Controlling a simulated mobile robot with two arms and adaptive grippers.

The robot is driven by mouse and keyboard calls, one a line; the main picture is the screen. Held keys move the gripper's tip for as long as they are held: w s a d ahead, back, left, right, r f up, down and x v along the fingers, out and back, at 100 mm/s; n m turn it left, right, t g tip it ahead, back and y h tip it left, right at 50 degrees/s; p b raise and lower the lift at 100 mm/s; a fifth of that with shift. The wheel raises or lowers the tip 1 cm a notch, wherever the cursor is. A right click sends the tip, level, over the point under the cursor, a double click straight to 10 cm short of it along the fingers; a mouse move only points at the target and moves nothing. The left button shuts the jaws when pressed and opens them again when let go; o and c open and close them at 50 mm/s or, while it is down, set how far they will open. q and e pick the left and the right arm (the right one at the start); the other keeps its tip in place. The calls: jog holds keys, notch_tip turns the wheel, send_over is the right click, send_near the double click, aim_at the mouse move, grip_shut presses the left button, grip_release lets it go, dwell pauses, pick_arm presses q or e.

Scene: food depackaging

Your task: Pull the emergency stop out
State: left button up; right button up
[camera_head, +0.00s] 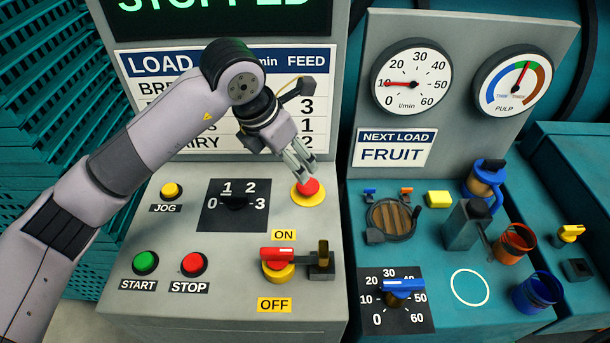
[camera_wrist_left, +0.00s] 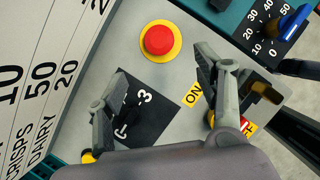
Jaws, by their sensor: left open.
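The emergency stop (camera_head: 308,188) is a red mushroom button on a round yellow collar, at the upper right of the grey control panel. It also shows in the left wrist view (camera_wrist_left: 158,40), near the top middle. My left gripper (camera_head: 298,164) is just above and behind it in the head view, pointing down toward it. In the left wrist view the two fingers (camera_wrist_left: 160,72) are spread apart and empty, with the red button beyond the fingertips, not between them. I cannot tell whether a fingertip touches the button. My right gripper is not in view.
A selector (camera_head: 236,202) and a yellow JOG button (camera_head: 172,190) are left of the stop. The red ON/OFF switch (camera_head: 281,257) is below it. Green START (camera_head: 145,262) and red STOP (camera_head: 194,264) buttons are lower left. A teal console with cups (camera_head: 537,293) stands at right.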

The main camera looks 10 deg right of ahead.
aim_at(307, 184)
pick_arm(q)
jog(key=p+x, duration=0.2)
jog(key=x, duration=0.8)
jog(key=shift+w+r, duration=0.1)
jog(key=shift+w+d+f, duration=0.1)
jog(key=shift+d+f, duration=0.05)
jog(key=shift+f, duration=0.2)
jog(key=shift+w+d+f, duration=0.1)
jog(key=shift+f, duration=0.15)
jog(key=shift+c, duration=0.3)
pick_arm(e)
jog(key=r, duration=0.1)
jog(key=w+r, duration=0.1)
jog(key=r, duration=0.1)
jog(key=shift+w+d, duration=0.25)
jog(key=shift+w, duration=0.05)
pick_arm(q)
jog(key=c, duration=1.1)
grip_shut()
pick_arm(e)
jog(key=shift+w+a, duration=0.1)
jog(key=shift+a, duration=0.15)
